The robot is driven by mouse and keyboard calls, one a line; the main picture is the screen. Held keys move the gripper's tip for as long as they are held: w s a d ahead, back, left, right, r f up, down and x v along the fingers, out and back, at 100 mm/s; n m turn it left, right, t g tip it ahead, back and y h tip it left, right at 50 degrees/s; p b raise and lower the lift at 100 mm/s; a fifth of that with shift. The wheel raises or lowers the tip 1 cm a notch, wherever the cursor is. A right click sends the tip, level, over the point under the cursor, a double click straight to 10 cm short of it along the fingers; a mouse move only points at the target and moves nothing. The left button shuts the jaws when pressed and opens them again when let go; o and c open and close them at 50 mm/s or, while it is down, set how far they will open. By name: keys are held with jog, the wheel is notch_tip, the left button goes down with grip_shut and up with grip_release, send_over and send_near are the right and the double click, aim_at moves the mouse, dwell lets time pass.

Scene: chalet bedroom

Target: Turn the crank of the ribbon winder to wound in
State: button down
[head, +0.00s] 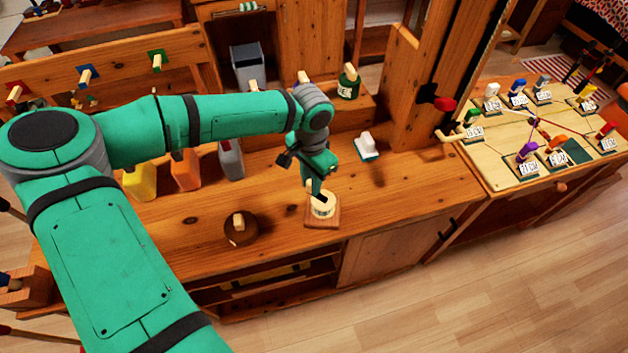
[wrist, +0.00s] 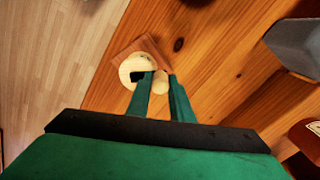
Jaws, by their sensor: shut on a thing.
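The ribbon winder (head: 323,209) is a cream round drum on a small square wooden base near the bench's front edge. In the wrist view its cream disc (wrist: 128,66) and the reddish-brown base corner show beyond my fingers. My gripper (head: 318,195) points down onto the winder from above. In the wrist view my gripper (wrist: 161,80) is shut on a pale round crank knob (wrist: 160,86) at the rim of the disc. The crank's arm and any mark on the winder are too small or hidden to read.
A brown round dish (head: 240,238) with a pale knob stands left of the winder. A white-handled item (head: 367,147) lies behind, to the right. Yellow, orange (head: 185,171) and grey containers line the back left. A thick wooden post (head: 428,110) rises at right. Bare bench surrounds the winder.

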jog(key=c, duration=1.6)
grip_release()
jog(key=shift+d, duration=0.25)
jog(key=shift+o, duration=0.2)
jog(key=shift+s+a, duration=0.15)
jog(key=shift+a, duration=0.4)
jog(key=shift+r, duration=0.45)
notch_tip(320, 180, up, 8)
jog(key=shift+s+a+r, duration=0.1)
jog(key=shift+r, duration=0.9)
